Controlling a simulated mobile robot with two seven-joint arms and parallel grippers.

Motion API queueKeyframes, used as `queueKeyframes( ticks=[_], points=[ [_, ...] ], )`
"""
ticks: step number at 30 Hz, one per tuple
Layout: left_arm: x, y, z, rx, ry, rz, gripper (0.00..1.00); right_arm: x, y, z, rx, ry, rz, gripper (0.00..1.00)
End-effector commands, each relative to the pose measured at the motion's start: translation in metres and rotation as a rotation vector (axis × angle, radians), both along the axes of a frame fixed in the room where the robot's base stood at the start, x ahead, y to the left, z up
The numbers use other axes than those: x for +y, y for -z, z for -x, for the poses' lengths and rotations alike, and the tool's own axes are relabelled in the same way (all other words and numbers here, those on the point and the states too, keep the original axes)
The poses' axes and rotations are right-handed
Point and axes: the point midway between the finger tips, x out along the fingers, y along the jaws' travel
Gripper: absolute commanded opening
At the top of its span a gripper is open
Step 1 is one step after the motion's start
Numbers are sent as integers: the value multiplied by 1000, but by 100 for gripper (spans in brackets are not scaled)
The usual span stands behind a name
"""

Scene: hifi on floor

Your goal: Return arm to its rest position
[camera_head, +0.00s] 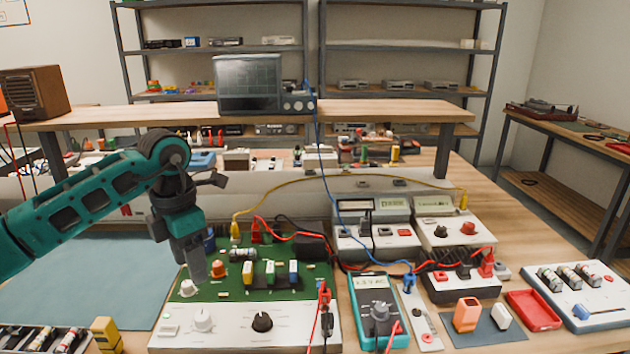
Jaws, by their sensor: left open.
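My left arm (100,195) is teal and black and reaches in from the left edge. It bends at a dark elbow or wrist joint, and its left gripper (196,268) points down over the left part of a green circuit board (230,290). The gripper is open, and I see nothing held in it. I cannot tell whether the fingertips touch the board. My right gripper is out of view.
A blue mat (90,280) lies under my arm. A teal multimeter (378,310), grey instruments (375,240), a red tray (533,310) and loose cables crowd the bench to the right. A raised shelf carries an oscilloscope (250,85).

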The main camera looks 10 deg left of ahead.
Motion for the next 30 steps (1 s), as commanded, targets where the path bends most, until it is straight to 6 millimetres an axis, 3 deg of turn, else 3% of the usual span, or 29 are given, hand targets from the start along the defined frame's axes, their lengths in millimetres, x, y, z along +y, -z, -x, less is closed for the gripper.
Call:
queueKeyframes(
  ticks=[2,5,9,13,17,20,24,27,30],
  points=[
    [-17,7,0,-10,25,54,59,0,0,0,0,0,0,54],
    [-63,21,2,-41,76,215,59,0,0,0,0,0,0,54],
    [-158,26,15,-95,124,594,59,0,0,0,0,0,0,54],
    [-231,3,33,-126,75,979,59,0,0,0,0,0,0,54],
    [-275,-37,44,-140,-68,1350,59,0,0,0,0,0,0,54],
    [-285,-69,44,-140,-245,1609,59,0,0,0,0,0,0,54],
    [-271,-100,34,-126,-583,1915,59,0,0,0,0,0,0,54],
    [-244,-105,22,-109,-885,2076,59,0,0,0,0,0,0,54],
    [-210,-92,12,-88,-1231,2174,59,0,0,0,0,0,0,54]
  ],
)
